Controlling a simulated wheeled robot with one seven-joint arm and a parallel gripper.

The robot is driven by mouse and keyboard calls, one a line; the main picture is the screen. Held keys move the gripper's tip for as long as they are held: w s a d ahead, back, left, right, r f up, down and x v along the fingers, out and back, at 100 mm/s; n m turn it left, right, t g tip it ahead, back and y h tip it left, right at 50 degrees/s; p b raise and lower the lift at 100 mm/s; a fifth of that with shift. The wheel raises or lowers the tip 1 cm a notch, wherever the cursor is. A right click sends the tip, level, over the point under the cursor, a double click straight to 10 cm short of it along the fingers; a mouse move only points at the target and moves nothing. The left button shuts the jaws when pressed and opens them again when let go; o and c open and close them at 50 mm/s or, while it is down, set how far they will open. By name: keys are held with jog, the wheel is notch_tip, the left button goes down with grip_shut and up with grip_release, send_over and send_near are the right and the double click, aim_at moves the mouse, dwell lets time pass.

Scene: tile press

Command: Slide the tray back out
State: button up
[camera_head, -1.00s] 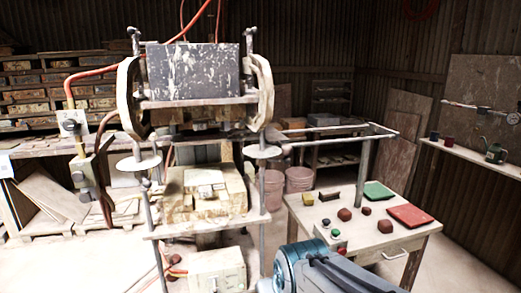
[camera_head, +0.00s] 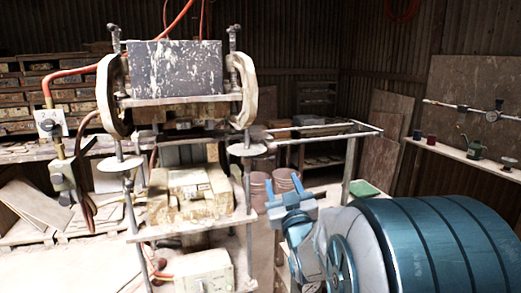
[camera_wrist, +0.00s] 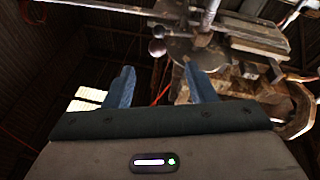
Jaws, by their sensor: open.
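The press (camera_head: 172,72) stands left of centre in the head view, with a paint-spattered dark block at its top. A metal rail frame (camera_head: 330,135) reaches out from it to the right. A worn yellowish mould block (camera_head: 188,196) sits on the press's lower shelf. I cannot make out the tray for certain; no tray shows on the outer rails. My gripper (camera_head: 291,194) is open and empty, right of the press and below the rails. In the wrist view my gripper (camera_wrist: 158,72) points up toward the underside of the press, its fingers apart and touching nothing.
My blue arm covers most of the worktable at the right; a green tile (camera_head: 364,190) shows behind it. Two pinkish buckets (camera_head: 286,180) stand behind my gripper. A wall shelf (camera_head: 465,155) holds cups and an oil can. A round disc (camera_wrist: 205,55) and rods hang over my fingers.

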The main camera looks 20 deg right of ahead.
aim_at(273, 152)
jog(key=shift+t, duration=0.4)
jog(key=p+x, duration=0.1)
jog(key=x, duration=0.3)
jog(key=p+x, duration=0.2)
jog(key=x, duration=0.3)
jog(key=p+x, duration=0.2)
jog(key=x, duration=0.3)
jog(key=shift+s+d+r, duration=0.15)
jog(key=shift+s+r, duration=0.05)
jog(key=shift+r, duration=0.15)
jog(key=shift+c, duration=0.3)
grip_shut()
